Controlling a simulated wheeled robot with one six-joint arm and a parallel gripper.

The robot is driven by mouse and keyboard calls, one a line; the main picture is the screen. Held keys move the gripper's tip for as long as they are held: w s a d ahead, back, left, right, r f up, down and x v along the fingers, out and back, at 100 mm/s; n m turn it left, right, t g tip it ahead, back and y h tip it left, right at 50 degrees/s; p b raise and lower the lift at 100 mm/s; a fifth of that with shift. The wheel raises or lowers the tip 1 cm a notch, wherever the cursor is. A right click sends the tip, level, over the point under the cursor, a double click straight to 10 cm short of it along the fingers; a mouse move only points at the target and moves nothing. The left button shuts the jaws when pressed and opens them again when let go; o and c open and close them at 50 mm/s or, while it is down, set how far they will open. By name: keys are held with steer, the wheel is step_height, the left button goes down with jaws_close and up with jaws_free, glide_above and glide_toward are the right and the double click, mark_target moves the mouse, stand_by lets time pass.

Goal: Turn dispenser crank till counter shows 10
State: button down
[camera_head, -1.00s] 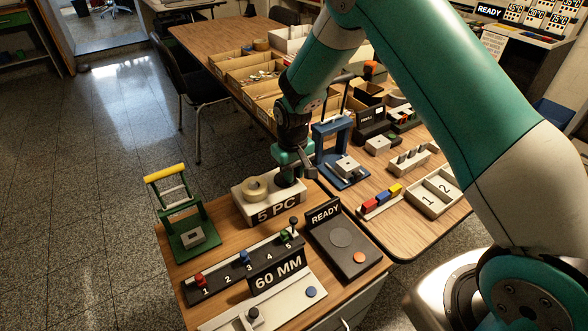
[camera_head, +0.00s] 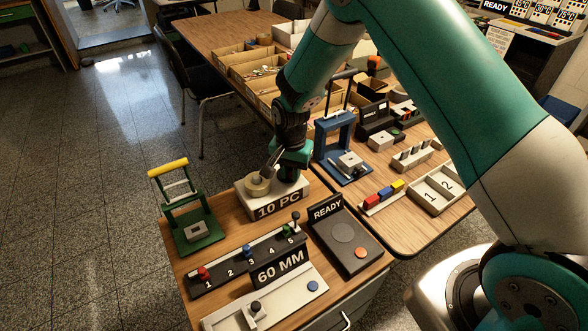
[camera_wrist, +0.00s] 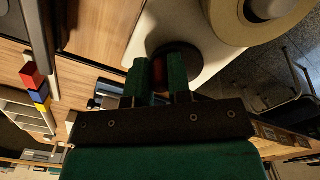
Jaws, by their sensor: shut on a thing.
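The white dispenser (camera_head: 298,193) stands on the near desk with a tape roll (camera_head: 257,186) on its top. Its front counter (camera_head: 278,205) reads "10 PC". My gripper (camera_head: 286,175) is over the right part of the dispenser's top. In the wrist view my gripper (camera_wrist: 162,72) is shut on the crank's reddish-brown knob (camera_wrist: 159,68), seen between the green fingers. The crank's dark round base (camera_wrist: 188,58) shows beside it. In the head view the crank is mostly hidden behind the gripper. The tape roll (camera_wrist: 255,20) is also in the wrist view.
In front stand a numbered slider board (camera_head: 240,262), a "60 MM" sign (camera_head: 280,268) and a dark "READY" panel (camera_head: 350,248). A green press (camera_head: 190,215) is at left. A blue press (camera_head: 338,145) stands close behind the gripper, to the right.

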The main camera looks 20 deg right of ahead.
mark_target(289, 169)
steer(key=shift+w+a+r+m, duration=0.15)
steer(key=shift+a+m, duration=0.1)
steer(key=shift+m, duration=0.55)
steer(key=c, duration=1.1)
jaws_free()
steer(key=shift+c, duration=0.2)
steer(key=shift+o, duration=0.4)
step_height(289, 169, up, 17)
steer(key=shift+b, duration=0.45)
steer(key=shift+r, duration=0.1)
